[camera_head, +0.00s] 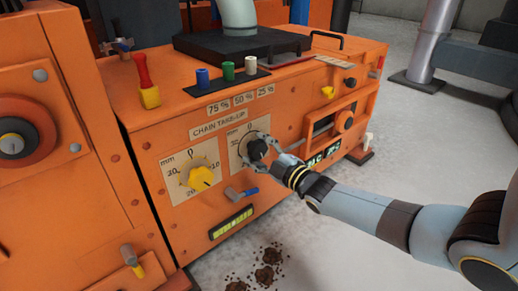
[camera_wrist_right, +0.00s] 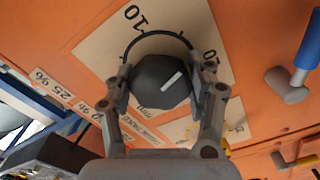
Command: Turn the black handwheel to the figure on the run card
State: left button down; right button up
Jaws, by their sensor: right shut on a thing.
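The black handwheel (camera_head: 257,147) sits on a cream dial plate on the front of the orange machine, right of a yellow handwheel (camera_head: 199,178) with its own mm dial. My right gripper (camera_head: 266,151) reaches in from the right and is shut on the black handwheel. In the right wrist view the black handwheel (camera_wrist_right: 158,84) lies between both fingers (camera_wrist_right: 159,90). Its white mark points up and right, between the figure 10 and a figure partly hidden by a finger. I cannot make out a run card. My left gripper is not in view.
Pegs in blue, green and white (camera_head: 226,71) stand on top. Dark spilled lumps (camera_head: 265,274) lie on the floor.

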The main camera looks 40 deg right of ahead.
jog(key=shift+n, duration=0.9)
jog(key=o, duration=1.2)
jog(key=shift+s, duration=0.1)
jog(key=s, duration=0.8)
jog(key=s+d, duration=0.1)
jog(key=s, duration=0.2)
jog(key=shift+s, duration=0.4)
